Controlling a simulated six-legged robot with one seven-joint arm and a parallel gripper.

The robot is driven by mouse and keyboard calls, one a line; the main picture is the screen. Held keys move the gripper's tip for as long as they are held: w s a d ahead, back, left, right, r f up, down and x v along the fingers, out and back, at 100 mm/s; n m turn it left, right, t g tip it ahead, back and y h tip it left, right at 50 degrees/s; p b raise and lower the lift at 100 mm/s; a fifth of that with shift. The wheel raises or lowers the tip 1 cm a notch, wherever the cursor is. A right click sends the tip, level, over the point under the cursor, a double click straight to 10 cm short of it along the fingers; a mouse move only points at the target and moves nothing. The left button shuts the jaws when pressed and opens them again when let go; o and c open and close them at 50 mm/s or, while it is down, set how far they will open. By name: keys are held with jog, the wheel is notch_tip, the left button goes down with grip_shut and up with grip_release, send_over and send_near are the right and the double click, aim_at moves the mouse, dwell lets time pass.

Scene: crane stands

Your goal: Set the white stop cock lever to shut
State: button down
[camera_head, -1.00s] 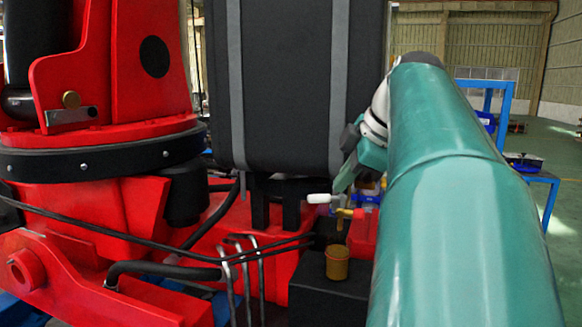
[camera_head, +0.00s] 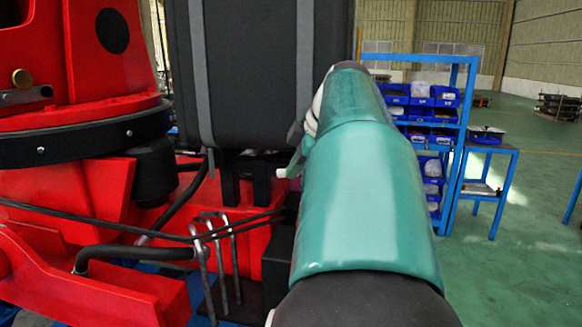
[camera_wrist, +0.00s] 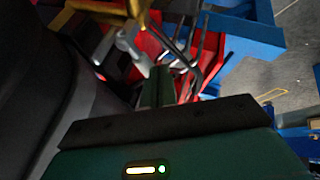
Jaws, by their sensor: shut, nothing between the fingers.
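The white stop cock lever shows only as a small pale tip (camera_head: 283,173) in the head view, beside the end of my gripper (camera_head: 296,166). My arm hides the rest of the valve there. In the wrist view the lever (camera_wrist: 130,44) is a pale grey-white handle running down from the brass valve (camera_wrist: 112,9) at the top. My gripper's teal fingers (camera_wrist: 158,85) are shut and empty. Their tips appear close to the lever's lower end. I cannot tell whether they touch it.
A red crane body (camera_head: 85,205) fills the left, with a large black drum-like block (camera_head: 250,75) above the valve area. Black hoses and bent grey rods (camera_head: 222,245) stand near it. A blue rack with bins (camera_head: 425,110) and a blue table (camera_head: 487,150) stand right on open green floor.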

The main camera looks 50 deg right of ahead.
jog(key=w+m+h, duration=0.1)
jog(key=w+m, duration=0.1)
jog(key=m, duration=0.1)
jog(key=shift+d+h, duration=0.3)
jog(key=shift+h, duration=0.1)
